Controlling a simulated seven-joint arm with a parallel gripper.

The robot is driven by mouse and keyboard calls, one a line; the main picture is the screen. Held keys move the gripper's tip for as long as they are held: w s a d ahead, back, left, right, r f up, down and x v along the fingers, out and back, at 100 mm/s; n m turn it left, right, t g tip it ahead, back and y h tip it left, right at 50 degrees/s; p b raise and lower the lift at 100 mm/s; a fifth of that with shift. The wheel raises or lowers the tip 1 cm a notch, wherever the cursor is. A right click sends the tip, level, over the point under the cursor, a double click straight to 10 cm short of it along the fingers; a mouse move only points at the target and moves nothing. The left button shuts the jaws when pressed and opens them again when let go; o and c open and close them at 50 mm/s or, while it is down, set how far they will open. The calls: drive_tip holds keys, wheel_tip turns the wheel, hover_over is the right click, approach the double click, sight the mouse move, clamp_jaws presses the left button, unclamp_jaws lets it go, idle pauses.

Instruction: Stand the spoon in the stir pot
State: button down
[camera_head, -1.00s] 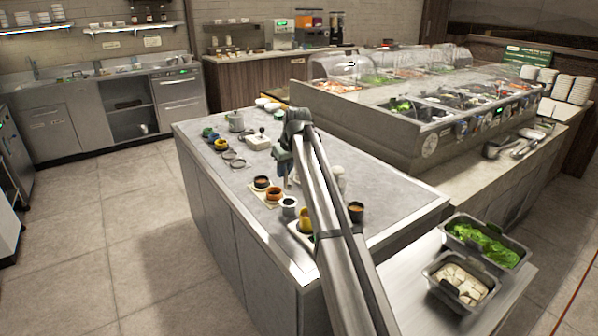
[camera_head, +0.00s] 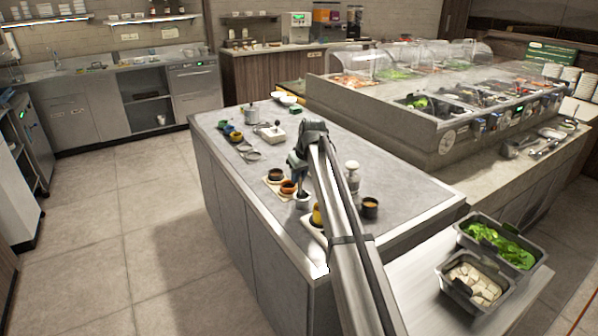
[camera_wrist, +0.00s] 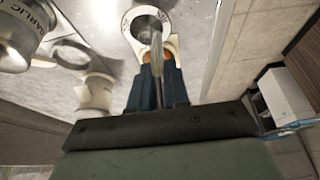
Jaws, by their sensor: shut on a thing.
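My gripper (camera_head: 297,168) is over the near-left part of the grey counter. In the wrist view, my gripper's blue fingers (camera_wrist: 158,82) are shut on the thin metal spoon (camera_wrist: 157,50). The spoon points away from the fingers, toward a round, pale metal pot (camera_wrist: 139,40) with lettering on its rim, probably the stir pot. It also shows as a small grey pot (camera_head: 303,201) just below my gripper in the head view. I cannot tell whether the spoon's end is inside the pot or only above it.
A yellow cup (camera_head: 317,213), a dark cup (camera_head: 370,207) and a white-topped bottle (camera_head: 352,168) are close by.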

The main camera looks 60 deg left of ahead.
drive_tip(key=shift+f, duration=2.2)
drive_tip(key=shift+f, duration=0.15)
drive_tip(key=c, duration=1)
unclamp_jaws()
drive_tip(key=shift+c, duration=0.2)
drive_tip(key=shift+o, duration=0.4)
drive_tip(key=o, duration=0.6)
drive_tip(key=shift+c, duration=0.2)
drive_tip(key=shift+r, duration=4.5)
